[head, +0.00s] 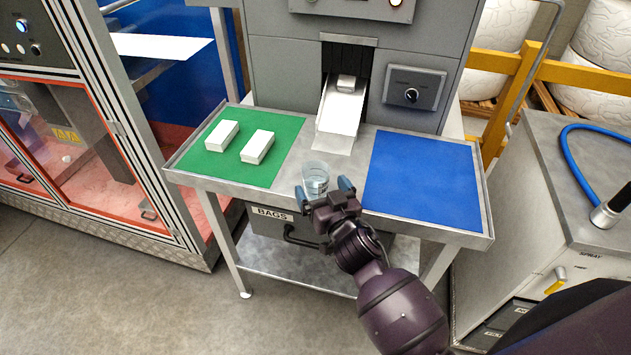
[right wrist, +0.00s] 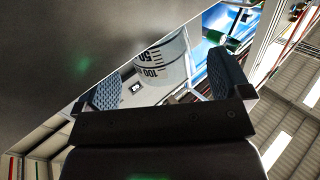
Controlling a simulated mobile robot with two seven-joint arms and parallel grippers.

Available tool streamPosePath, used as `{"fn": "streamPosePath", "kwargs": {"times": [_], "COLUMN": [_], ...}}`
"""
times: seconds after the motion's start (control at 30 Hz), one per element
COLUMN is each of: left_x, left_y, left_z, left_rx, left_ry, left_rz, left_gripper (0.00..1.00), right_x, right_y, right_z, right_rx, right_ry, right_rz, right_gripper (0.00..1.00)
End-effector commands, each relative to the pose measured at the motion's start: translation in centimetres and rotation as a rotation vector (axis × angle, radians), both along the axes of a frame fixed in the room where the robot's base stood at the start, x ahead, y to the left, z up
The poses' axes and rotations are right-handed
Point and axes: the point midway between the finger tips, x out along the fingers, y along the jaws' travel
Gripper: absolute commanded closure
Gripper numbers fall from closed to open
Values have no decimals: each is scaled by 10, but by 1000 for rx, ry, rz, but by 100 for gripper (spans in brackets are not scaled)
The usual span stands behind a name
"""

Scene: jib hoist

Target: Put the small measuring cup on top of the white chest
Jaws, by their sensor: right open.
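The small measuring cup (head: 315,176) is clear, with dark markings, and stands upright at the front middle of the steel bench. It also shows in the right wrist view (right wrist: 158,62), with "50" and "100" on its side. My right gripper (head: 323,191) is open at the bench's front edge, its blue fingertips on either side of the cup's near side. I cannot tell whether a finger touches the cup. A whitish cabinet with a grey top (head: 580,165) stands at the right; I cannot tell whether it is the white chest. My left gripper is not in view.
The bench holds a green mat (head: 210,165) with two white boxes and an empty blue mat (head: 425,180). A white chute (head: 340,112) comes down behind the cup. A blue hose (head: 566,145) lies on the cabinet top. A framed machine (head: 110,150) stands left.

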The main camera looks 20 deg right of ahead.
Motion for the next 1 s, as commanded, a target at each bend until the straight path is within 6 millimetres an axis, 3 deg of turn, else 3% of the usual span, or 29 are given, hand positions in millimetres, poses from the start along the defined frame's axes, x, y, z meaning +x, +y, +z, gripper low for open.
{"fn": "streamPosePath", "kwargs": {"times": [0.2, 0.5, 0.83, 0.9, 1.0], "left_x": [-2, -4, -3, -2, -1], "left_y": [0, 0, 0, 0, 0], "left_z": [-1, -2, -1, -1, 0], "left_rx": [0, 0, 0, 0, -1], "left_ry": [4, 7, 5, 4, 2], "left_rz": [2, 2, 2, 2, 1], "left_gripper": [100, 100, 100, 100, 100], "right_x": [22, 25, 24, 25, 24], "right_y": [2, 2, 2, 2, 2], "right_z": [0, -1, 0, 0, 0], "right_rx": [0, 1, 1, 1, 1], "right_ry": [1, 1, 1, 0, 0], "right_rz": [0, -1, 0, 0, 0], "right_gripper": [4, 6, 56, 63, 63]}}
